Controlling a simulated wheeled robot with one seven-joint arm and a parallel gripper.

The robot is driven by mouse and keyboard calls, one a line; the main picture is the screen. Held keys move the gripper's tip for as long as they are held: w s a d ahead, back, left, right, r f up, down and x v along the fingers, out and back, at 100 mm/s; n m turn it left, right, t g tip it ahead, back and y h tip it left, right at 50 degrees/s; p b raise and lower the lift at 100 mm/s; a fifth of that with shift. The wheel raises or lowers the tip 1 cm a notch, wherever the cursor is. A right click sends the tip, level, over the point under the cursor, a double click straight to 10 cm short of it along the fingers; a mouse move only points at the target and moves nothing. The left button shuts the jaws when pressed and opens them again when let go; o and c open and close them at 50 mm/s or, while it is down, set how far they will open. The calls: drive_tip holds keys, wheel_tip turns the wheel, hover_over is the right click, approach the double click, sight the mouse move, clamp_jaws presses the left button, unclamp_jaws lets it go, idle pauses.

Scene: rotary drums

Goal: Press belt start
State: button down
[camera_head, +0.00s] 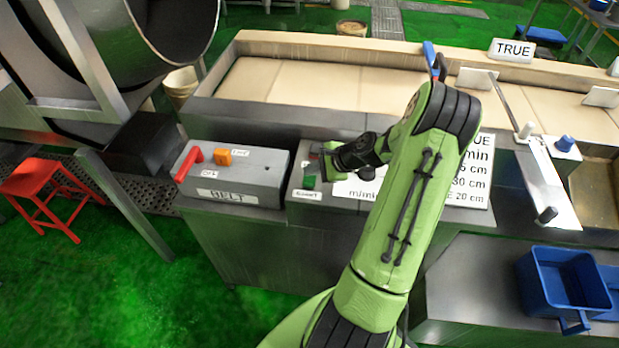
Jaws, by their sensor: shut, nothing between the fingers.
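A grey panel stands right of the grey box labelled BELT (255,165). On the panel's left side a green button (309,183) shows, with a small label (307,195) below it that seems to read START. My gripper (325,172) reaches down from the right, close beside the green button, shut and empty. I cannot tell whether it touches the button or the panel. My gripper and wrist hide part of the panel.
The BELT box carries a red handle (188,164) by an OFF label and an orange switch (222,157). A pale belt (310,83) runs behind. Blue bins (560,280) stand at right, a red stool (42,190) at left.

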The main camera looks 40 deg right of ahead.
sight(312, 180)
drive_tip(key=shift+f, duration=0.45)
drive_tip(key=shift+f+b, duration=0.5)
drive_tip(key=shift+f, duration=0.05)
idle(0.7)
drive_tip(key=shift+r, duration=0.15)
drive_tip(key=shift+r+p, duration=0.85)
drive_tip(key=shift+p, duration=0.05)
wheel_tip(312, 180, up, 5)
drive_tip(key=p, duration=0.4)
drive_tip(key=shift+r, duration=0.15)
drive_tip(key=shift+f, duration=0.2)
